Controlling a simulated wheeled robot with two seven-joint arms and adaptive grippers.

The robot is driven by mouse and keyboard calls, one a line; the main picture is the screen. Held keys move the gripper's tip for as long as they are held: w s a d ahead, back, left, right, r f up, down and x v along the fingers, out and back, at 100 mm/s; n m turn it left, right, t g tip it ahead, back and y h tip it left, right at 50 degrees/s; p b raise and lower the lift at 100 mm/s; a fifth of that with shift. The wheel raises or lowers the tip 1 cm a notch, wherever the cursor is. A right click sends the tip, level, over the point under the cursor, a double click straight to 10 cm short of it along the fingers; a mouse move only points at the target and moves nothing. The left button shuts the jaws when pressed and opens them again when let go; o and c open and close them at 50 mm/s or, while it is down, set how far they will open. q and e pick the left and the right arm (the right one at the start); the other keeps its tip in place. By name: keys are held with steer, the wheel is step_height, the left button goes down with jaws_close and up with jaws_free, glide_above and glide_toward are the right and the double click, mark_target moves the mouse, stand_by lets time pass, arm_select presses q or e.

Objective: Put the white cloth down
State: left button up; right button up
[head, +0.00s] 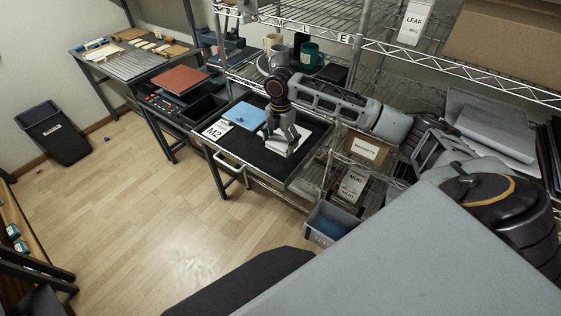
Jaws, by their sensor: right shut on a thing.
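The white cloth (301,134) is on the black top of the cart (245,148), with its right part showing beside my right gripper. My right gripper (281,143) points down over it and is shut on it, low at the cart top. The fingers hide part of the cloth, so I cannot tell whether all of it lies flat. A folded blue cloth (245,115) lies to the left on the same cart top. My left gripper is not in view.
A wire shelf rack stands behind the cart, with a dark green mug (310,52) and other mugs on it. A blue-grey bin (331,222) sits low to the right. Bare black cart top lies in front of the gripper.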

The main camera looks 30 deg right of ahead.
mark_target(281, 148)
steer(key=shift+f, duration=2.2)
steer(key=shift+f+p, duration=0.35)
steer(key=shift+f, duration=2.15)
steer(key=shift+f, duration=0.1)
steer(key=o, duration=0.8)
steer(key=shift+r+b, duration=0.5)
steer(key=shift+r, duration=5.65)
steer(key=shift+a+f, duration=0.1)
